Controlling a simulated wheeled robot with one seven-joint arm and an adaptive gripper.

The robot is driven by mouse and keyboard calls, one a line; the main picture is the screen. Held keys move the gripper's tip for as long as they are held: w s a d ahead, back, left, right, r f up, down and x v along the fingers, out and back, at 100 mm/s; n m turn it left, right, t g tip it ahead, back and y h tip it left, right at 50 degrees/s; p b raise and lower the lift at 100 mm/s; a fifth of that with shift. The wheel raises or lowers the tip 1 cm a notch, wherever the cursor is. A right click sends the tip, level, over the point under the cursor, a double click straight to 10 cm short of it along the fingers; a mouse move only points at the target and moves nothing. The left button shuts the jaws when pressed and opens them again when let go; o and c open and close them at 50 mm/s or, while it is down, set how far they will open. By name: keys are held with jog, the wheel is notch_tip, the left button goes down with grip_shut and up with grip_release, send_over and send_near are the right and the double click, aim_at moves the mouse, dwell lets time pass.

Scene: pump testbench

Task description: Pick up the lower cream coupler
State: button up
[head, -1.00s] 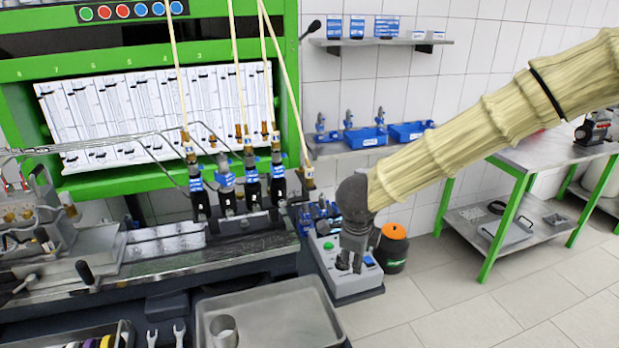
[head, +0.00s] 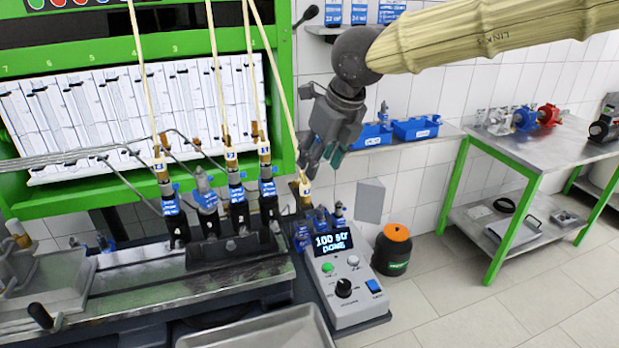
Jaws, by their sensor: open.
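A cream hose slants down to a brass-and-cream coupler (head: 305,188), which hangs free at its end just right of the injector row. It looks like the lower cream coupler. Three other hoses end higher, at couplers on injectors, such as this coupler (head: 264,150). My gripper (head: 322,163) is open, its fingers pointing down, a little above and right of the free coupler. Whether a finger touches the coupler or hose cannot be told. The gripper appears empty.
A grey control box (head: 345,282) with a lit display stands below the gripper. Small blue-based parts (head: 320,220) stand behind it. Injectors (head: 238,205) stand close on the left. A wall shelf (head: 400,142) with blue bins lies behind. An orange-lidded black bin (head: 393,250) is on the floor.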

aim_at(307, 184)
jog(key=x, duration=0.4)
jog(key=shift+w+a+f+p, duration=0.1)
jog(key=shift+w+f+p, duration=0.1)
jog(key=shift+w+p, duration=0.15)
jog(key=shift+w+f, duration=0.2)
jog(key=shift+f, duration=0.3)
jog(key=shift+a+f+p, duration=0.3)
jog(key=shift+f+p, duration=0.1)
jog(key=x, duration=0.1)
jog(key=p+x, duration=0.1)
jog(key=x, duration=0.1)
jog(key=shift+a+r, duration=0.15)
jog(key=shift+a, duration=0.05)
jog(key=shift+w+a+f, duration=0.15)
jog(key=shift+w+f, duration=0.1)
jog(key=shift+f, duration=0.4)
grip_shut()
